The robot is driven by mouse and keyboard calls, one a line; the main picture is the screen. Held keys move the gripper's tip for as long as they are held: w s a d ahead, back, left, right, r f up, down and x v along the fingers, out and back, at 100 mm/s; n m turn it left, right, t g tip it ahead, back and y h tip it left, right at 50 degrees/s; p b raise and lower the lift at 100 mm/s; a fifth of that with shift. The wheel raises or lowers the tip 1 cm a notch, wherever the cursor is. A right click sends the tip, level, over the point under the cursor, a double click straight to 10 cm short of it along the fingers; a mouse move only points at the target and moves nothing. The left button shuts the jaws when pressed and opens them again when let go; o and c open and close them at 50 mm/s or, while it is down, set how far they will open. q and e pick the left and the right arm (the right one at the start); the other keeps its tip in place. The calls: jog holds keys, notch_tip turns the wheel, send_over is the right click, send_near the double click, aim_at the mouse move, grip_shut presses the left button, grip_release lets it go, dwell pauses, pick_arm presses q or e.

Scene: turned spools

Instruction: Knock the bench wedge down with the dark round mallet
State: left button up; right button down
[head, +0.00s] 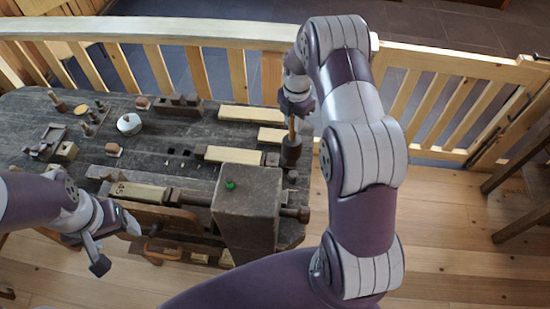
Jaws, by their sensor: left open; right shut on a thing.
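The dark round mallet (291,151) hangs head down from my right gripper (294,112), which is shut on its handle. Its head is over the right end of the dark workbench (150,150). A small brown piece (292,178) shows just below the mallet head. I cannot tell whether it is the bench wedge or whether the mallet touches it. My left gripper (113,248) is open and empty, at the front left edge of the bench.
A large dark block (250,215) with a green knob (230,185) stands at the bench's front right. Pale planks (252,114), a white round pot (129,124) and several small wooden pieces lie on the bench. A wooden railing (195,70) runs behind.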

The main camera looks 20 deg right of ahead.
pick_arm(q)
jog(key=shift+r, duration=0.2)
pick_arm(e)
jog(key=shift+r, duration=0.3)
jog(key=shift+f, duration=0.1)
notch_tip(320, 180, down, 4)
jog(key=b, duration=0.3)
jog(key=shift+r+p, duration=1.3)
jog(key=shift+r, duration=0.5)
jog(key=shift+s+f, duration=0.1)
pick_arm(q)
jog(key=shift+f, duration=0.1)
jog(key=shift+f, duration=0.1)
pick_arm(e)
jog(key=shift+f, duration=0.1)
